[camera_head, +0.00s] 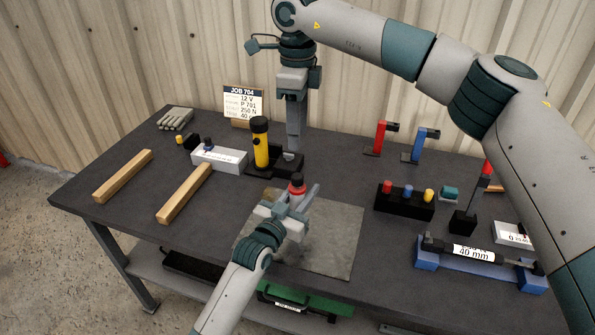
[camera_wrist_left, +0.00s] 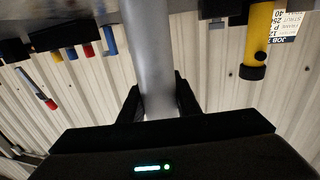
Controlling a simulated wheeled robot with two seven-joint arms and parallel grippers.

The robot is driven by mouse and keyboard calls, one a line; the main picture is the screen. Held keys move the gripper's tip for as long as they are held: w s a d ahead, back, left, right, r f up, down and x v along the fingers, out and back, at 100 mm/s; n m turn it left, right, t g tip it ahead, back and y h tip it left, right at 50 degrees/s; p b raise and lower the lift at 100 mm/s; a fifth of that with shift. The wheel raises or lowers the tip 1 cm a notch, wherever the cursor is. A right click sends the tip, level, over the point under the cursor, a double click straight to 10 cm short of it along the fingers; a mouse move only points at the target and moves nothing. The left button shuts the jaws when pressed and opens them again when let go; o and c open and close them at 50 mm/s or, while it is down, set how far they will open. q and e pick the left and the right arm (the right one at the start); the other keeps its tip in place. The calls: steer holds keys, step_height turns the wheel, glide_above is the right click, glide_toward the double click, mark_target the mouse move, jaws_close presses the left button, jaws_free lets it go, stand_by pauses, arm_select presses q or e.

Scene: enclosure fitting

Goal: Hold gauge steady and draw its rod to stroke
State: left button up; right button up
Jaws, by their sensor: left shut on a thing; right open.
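My left gripper (camera_head: 294,204), lower in the head view, is shut on a grey cylinder (camera_wrist_left: 148,50), which runs up from between its jaws in the left wrist view. A red cap (camera_head: 297,184) shows at these jaws in the head view; most of the held part is hidden there. My right gripper (camera_head: 293,150) is open and points down over the right part of a black base. A yellow cylinder (camera_head: 261,145) with black bands stands upright at that base's left. A dark rod-like piece labelled 40 mm (camera_head: 466,253) lies in a blue cradle (camera_head: 492,268).
A grey mat (camera_head: 335,240) lies under my left gripper. Two wooden bars (camera_head: 123,176) and a white block (camera_head: 220,158) are at left. A job card (camera_head: 243,102) stands behind. A black button rack (camera_head: 404,206) and red and blue clamps (camera_head: 381,137) are at right.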

mark_target(297, 175)
steer(key=shift+f, duration=0.1)
step_height(297, 175, down, 12)
steer(key=shift+r, duration=0.1)
stand_by(0.6)
steer(key=shift+r, duration=0.1)
jaws_close()
